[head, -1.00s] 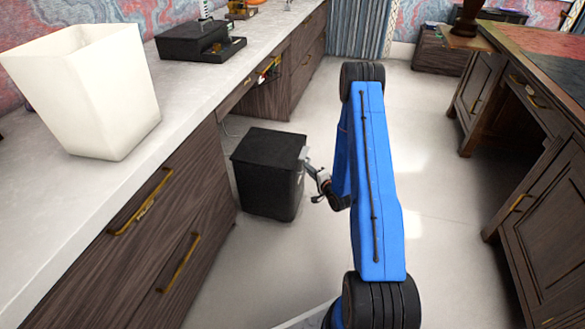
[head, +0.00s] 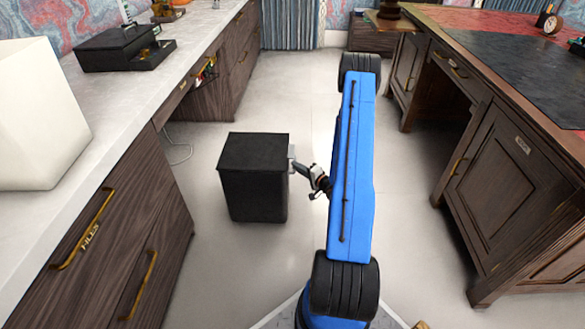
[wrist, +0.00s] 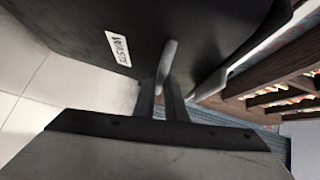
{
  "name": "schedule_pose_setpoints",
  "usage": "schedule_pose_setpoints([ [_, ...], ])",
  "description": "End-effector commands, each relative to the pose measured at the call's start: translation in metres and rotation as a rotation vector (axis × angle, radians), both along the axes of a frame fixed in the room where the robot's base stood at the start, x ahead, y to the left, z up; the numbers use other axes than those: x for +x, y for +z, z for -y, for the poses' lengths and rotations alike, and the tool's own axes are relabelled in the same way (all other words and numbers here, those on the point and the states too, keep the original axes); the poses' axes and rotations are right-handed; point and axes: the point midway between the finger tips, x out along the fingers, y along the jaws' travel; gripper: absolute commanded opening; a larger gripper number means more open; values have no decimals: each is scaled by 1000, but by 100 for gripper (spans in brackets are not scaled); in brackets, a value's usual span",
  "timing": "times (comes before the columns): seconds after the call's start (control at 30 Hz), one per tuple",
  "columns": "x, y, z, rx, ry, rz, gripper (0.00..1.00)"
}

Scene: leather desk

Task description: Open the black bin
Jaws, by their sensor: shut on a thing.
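The black bin (head: 254,190) stands upright on the pale floor in the head view, with its flat lid (head: 254,150) down. My gripper (head: 295,166) is at the bin's right side, near the top. In the wrist view the bin's dark wall (wrist: 200,30) fills the upper part, with a small white label (wrist: 117,48). A grey bar-like handle (wrist: 167,62) sticks out from the bin between the fingers of my gripper (wrist: 161,98), which is shut on it. The bin's far side is hidden.
A counter with dark wooden drawers (head: 100,240) runs along the left, holding a white container (head: 35,120) and a black box (head: 115,48). A dark wooden desk (head: 510,170) stands on the right. Open floor (head: 290,90) lies beyond the bin.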

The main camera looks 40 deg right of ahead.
Motion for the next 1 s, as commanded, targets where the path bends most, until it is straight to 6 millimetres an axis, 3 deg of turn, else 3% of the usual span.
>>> schedule_pose_setpoints([
  [0.33,-1,-1,1,0,-1,-2,0],
  [0.37,-1,-1,1,0,-1,-2,13],
  [0.43,0,-1,1,0,-1,-1,29],
  [0.77,-2,0,1,0,-1,-1,29],
  [1.0,-28,4,4,1,-4,-1,29],
])
